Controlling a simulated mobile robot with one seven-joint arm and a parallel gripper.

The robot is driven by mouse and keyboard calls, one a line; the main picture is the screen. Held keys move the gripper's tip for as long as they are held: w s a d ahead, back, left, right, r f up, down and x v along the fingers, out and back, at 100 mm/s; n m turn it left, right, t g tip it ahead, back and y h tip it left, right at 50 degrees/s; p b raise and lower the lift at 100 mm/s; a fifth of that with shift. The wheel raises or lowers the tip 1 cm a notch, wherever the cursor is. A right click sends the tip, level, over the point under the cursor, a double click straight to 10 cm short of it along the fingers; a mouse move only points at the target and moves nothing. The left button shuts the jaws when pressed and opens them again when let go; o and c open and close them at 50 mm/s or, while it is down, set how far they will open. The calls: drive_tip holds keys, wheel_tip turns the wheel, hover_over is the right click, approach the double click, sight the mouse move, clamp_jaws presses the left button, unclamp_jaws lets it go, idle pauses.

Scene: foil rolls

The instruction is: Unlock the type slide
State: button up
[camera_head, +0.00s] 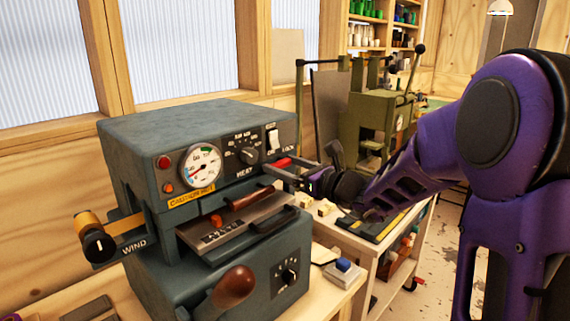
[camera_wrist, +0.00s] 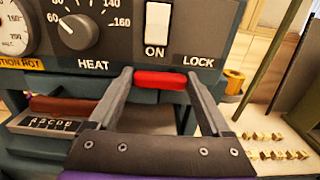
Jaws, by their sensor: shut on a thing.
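The grey-green foil machine (camera_head: 190,125) stands on the bench. Its red lock tab (camera_head: 282,162) sits at the right of the front, below the LOCK label; in the wrist view the red tab (camera_wrist: 160,81) lies between my fingertips. My gripper (camera_head: 290,172) comes in from the right and is shut on the red tab, one finger at each end. The type slide (camera_head: 222,237), with raised letters and a brown bar, sits in the machine's front opening; its lettered end also shows in the wrist view (camera_wrist: 50,124). My fingers hide part of the machine front.
A white ON switch (camera_head: 274,139), heat dial (camera_head: 249,155) and gauge (camera_head: 202,166) sit above the slide, with a yellow caution label. A brown-knobbed lever (camera_head: 235,285) sticks out below. Small brass type pieces (camera_wrist: 275,145) lie right of the machine. A green press (camera_head: 380,115) stands behind.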

drive_tip(key=o, duration=1.2)
drive_tip(key=shift+c, duration=0.2)
drive_tip(key=v, duration=1.7)
drive_tip(key=shift+d, duration=0.2)
drive_tip(key=shift+s, duration=0.1)
